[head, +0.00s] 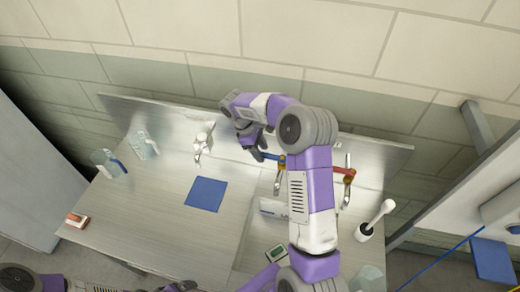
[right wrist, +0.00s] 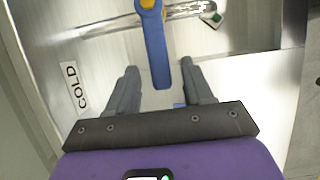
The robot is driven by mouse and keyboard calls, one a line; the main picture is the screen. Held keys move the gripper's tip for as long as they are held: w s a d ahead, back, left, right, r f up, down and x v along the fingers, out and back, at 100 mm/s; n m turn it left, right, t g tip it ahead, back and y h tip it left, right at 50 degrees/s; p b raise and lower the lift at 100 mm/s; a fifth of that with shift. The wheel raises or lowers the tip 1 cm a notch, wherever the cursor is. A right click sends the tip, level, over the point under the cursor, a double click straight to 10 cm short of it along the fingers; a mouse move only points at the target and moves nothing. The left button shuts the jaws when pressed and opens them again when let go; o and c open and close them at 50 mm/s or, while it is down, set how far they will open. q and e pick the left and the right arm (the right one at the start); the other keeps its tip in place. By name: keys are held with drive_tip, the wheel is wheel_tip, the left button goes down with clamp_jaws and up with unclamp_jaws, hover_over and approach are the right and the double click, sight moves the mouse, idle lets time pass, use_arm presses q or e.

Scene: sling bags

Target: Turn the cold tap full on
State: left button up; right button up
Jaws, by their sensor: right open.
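The cold tap's blue lever (right wrist: 157,50) points toward my right gripper (right wrist: 160,68) in the right wrist view. Its end lies between the two open fingers, with a gap visible on each side. A COLD label (right wrist: 70,88) is on the panel to the left. In the head view my right gripper (head: 257,152) is at the back of the sink, just left of the blue lever (head: 283,160); my forearm partly covers this area. My left arm shows at the bottom left edge; a grey part that may be my left gripper (head: 180,287) is cut off, its jaws unclear.
A second tap with a red lever (head: 343,171) stands to the right. A white brush (head: 376,215) in a holder is at the right. The back panel is close behind the taps.

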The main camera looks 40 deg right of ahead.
clamp_jaws()
idle(0.3)
